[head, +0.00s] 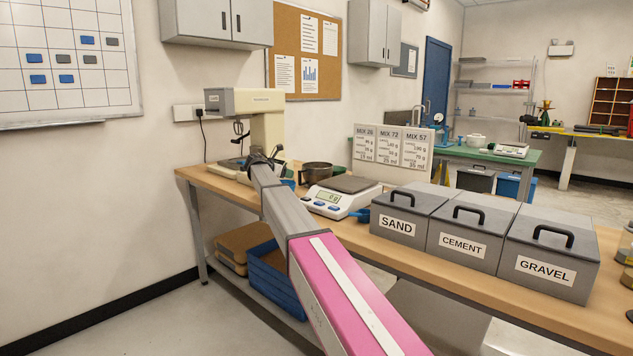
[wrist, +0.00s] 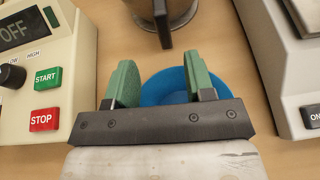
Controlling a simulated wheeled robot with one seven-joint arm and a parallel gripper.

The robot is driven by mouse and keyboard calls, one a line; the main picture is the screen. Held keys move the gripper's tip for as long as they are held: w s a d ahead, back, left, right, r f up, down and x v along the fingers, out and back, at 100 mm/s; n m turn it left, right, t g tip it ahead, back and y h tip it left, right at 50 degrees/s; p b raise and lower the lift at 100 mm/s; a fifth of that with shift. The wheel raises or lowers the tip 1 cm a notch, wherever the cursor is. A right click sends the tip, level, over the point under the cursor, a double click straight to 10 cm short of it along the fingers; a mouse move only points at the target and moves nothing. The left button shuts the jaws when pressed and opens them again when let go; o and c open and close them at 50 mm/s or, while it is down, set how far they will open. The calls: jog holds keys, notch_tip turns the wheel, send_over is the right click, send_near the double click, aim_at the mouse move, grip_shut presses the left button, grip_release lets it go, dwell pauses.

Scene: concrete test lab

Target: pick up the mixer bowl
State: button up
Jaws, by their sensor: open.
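The mixer bowl (head: 317,171) is a dark grey metal bowl on the wooden bench, between the mixer and the scale. In the wrist view the metal mixer bowl (wrist: 182,10) is cut off by the top edge. Its dark upright handle (wrist: 162,24) faces my gripper. My gripper (wrist: 160,62) is open and empty, with green finger pads apart. The handle lies ahead of the gap between them, not touching. In the head view my gripper (head: 264,155) is small and partly hidden by my arm.
The cream mixer (wrist: 38,75) with START and STOP buttons stands close on the left. The scale (wrist: 297,70) is on the right. Grey SAND, CEMENT and GRAVEL bins (head: 470,238) fill the bench's right part.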

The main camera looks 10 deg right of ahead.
aim_at(299, 176)
jog(key=shift+x, duration=3.5)
jog(key=shift+s+d+r, duration=0.15)
jog(key=shift+r, duration=0.05)
grip_shut()
